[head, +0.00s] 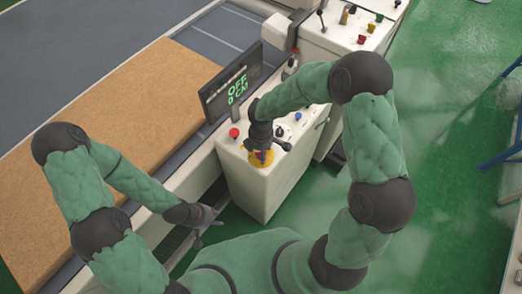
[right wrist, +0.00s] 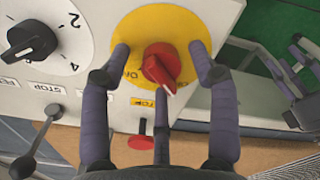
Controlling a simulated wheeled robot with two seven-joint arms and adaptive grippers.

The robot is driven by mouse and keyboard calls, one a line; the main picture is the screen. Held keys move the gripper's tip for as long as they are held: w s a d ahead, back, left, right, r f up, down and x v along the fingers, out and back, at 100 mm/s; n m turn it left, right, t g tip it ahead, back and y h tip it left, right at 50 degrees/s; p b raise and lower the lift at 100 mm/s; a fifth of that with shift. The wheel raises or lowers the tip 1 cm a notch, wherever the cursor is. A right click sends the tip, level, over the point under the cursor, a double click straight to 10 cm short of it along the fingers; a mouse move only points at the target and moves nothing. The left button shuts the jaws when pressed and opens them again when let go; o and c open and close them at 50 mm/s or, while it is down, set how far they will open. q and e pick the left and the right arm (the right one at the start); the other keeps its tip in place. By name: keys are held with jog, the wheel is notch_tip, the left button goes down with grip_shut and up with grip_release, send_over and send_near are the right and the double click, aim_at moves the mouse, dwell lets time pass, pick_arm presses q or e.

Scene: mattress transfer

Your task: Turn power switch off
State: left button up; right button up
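The power switch is a red rotary knob (right wrist: 160,66) on a round yellow plate (right wrist: 187,28) on the white control box (head: 262,195). In the right wrist view the knob's handle is tilted. My right gripper (right wrist: 160,60) is open, with two fingers on either side of the knob and a third below it. Whether any finger touches the knob is unclear. In the head view my right gripper (head: 268,150) covers most of the yellow plate. My left gripper (head: 208,217) is empty, fingers spread, low beside the conveyor, away from the switch.
A screen (head: 232,82) behind the box reads "OFF" and "0 CM". A black numbered dial (right wrist: 30,40) and a red button (right wrist: 140,142) sit near the switch. A brown mattress (head: 120,125) lies on the conveyor at left. Green floor (head: 455,120) is open at right.

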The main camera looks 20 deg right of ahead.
notch_tip(320, 180, up, 12)
dwell(0.7)
jog(key=shift+s, duration=0.1)
dwell(0.4)
